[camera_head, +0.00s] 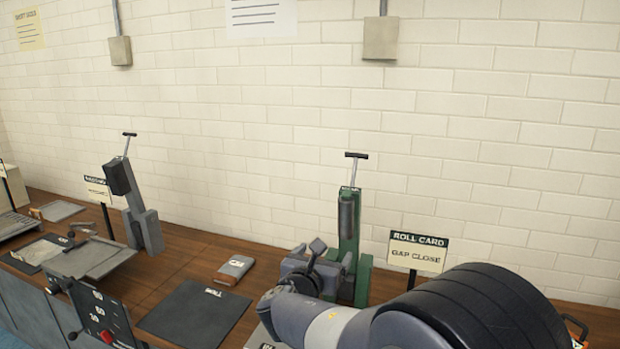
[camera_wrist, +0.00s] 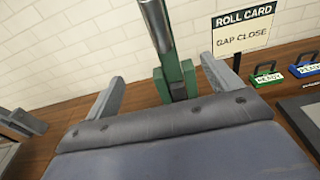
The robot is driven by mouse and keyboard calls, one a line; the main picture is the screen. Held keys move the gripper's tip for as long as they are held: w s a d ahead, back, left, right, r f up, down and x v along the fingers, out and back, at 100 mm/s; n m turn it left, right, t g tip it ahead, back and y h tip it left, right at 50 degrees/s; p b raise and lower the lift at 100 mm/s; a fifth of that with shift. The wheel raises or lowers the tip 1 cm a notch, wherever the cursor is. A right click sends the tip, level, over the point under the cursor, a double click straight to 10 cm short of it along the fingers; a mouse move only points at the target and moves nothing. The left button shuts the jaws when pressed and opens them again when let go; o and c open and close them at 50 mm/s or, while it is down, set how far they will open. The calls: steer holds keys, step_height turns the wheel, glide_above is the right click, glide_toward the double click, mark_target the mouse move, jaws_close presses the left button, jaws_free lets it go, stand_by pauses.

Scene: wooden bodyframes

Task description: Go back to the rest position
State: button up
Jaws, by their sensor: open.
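My gripper (camera_wrist: 163,72) shows in the wrist view with its two grey fingers spread wide apart and nothing between them. The green press (camera_wrist: 176,75) stands beyond the fingers, seen through the gap. In the head view my arm comes in from the lower right, and my gripper (camera_head: 312,262) is in front of the green press (camera_head: 349,230). My arm hides the lower part of that press and the bench around it.
A ROLL CARD sign (camera_head: 418,251) stands right of the green press. Left are a dark mat (camera_head: 193,312), a grey and orange box (camera_head: 234,269) and a grey press (camera_head: 140,212). Green (camera_wrist: 266,78) and blue (camera_wrist: 303,68) handled items lie right. A brick wall (camera_head: 250,120) stands behind.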

steer(key=s+a+f+b, duration=0.1)
steer(key=s+f+b, duration=0.3)
steer(key=f, duration=0.2)
steer(key=shift+a+f, duration=0.25)
steer(key=shift+f, duration=0.15)
